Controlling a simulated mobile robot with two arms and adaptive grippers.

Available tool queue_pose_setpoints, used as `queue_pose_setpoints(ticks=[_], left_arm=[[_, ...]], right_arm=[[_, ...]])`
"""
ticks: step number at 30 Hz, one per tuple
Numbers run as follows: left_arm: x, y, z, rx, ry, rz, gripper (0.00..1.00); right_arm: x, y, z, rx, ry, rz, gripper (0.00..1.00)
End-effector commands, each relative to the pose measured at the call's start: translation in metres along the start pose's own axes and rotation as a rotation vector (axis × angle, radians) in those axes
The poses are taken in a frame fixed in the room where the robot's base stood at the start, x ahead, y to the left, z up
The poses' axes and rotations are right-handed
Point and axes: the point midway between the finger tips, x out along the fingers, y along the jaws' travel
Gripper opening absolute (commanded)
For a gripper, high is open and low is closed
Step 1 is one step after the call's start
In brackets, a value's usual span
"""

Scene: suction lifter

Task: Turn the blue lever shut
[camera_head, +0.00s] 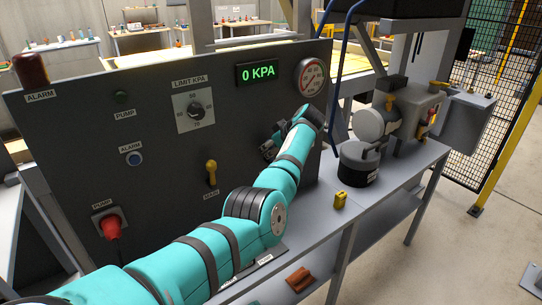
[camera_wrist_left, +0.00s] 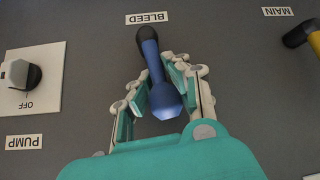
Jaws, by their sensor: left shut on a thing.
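The blue lever (camera_wrist_left: 151,60) shows in the left wrist view, on the dark panel beside the BLEED label. It runs from a dark pivot to a pale blue end, slightly slanted in that picture. My left gripper (camera_wrist_left: 160,98) has its fingers on both sides of the lever's end and is shut on it. In the head view my left gripper (camera_head: 268,149) is at the panel's right part, partly behind my teal arm. The blue lever is hidden there. My right gripper is in neither view.
The panel (camera_head: 150,190) carries a yellow MAIN lever (camera_head: 211,172), a red pump knob (camera_head: 110,226), a limit dial (camera_head: 194,110) and a display (camera_head: 257,73) reading 0 KPA. A black canister (camera_head: 358,164) and a small yellow object (camera_head: 340,200) stand on the bench to the right.

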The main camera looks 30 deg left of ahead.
Motion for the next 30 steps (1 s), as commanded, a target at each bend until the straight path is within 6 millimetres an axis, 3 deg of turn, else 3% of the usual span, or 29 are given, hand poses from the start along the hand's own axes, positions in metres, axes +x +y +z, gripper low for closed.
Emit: queue_pose_setpoints(ticks=[9,30], left_arm=[[-0.003,0.002,-0.004,0.051,0.023,-0.041,0.0],[-0.005,0.002,-0.005,0.065,0.025,-0.056,0.0]], right_arm=[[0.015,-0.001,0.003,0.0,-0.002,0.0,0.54],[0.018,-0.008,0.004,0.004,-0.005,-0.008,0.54]])
